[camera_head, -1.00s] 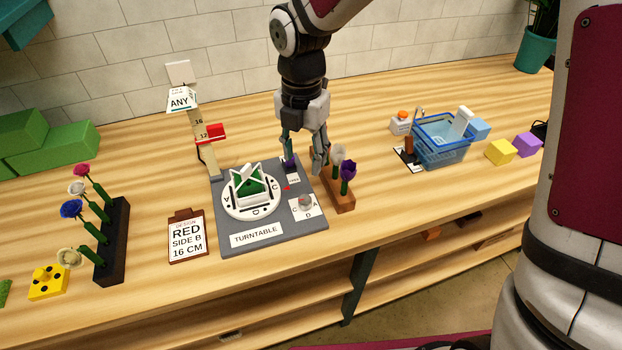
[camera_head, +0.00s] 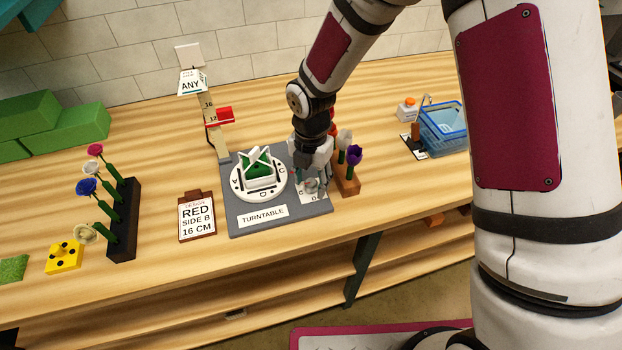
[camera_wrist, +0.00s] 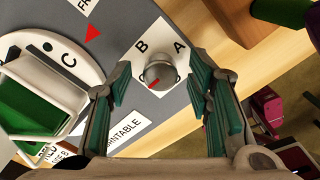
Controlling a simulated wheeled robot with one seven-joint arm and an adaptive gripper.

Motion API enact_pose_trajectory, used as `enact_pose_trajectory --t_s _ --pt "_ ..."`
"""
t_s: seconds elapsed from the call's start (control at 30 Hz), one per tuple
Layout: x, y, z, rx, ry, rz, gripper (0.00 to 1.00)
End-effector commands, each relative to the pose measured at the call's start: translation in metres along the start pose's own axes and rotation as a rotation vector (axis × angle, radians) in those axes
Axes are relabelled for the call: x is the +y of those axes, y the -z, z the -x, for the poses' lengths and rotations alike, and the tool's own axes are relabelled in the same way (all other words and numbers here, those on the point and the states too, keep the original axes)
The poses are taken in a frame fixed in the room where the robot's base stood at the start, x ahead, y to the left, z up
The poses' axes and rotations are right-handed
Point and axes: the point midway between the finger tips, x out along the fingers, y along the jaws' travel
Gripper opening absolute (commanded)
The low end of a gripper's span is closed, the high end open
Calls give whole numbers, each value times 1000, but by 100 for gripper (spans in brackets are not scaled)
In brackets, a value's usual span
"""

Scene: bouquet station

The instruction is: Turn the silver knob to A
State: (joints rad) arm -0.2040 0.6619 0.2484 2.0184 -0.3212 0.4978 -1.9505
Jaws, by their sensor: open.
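The silver knob (camera_wrist: 160,71) sits on a white label card with letters, of which B and A show in the wrist view. Its red mark points to the lower left in that view, away from both B and A. My gripper (camera_wrist: 158,100) is open, with its teal-padded fingers on either side of the knob and apart from it. In the head view my gripper (camera_head: 312,182) is low over the right side of the grey turntable base (camera_head: 250,228), at the knob (camera_head: 312,186), which it partly hides.
The white turntable disc (camera_head: 238,190) with a green and white holder is left of my gripper. A wooden block (camera_head: 348,187) with flowers stands close on the right. A measuring post with a red slider (camera_head: 220,115) stands behind. A blue basket (camera_head: 440,138) is farther right.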

Motion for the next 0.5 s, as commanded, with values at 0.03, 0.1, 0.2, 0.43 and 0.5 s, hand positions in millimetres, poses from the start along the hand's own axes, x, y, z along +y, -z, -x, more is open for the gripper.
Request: enact_pose_trajectory --t_s 0.03,0.1,0.2,0.43,0.5 --pt "0 0 -1 0 0 0 46" --pt "0 0 -1 -1 0 0 46" --pt "0 0 -1 -1 0 0 46" --pt "0 0 0 0 0 -1 3" --pt "0 0 0 0 0 -1 0"
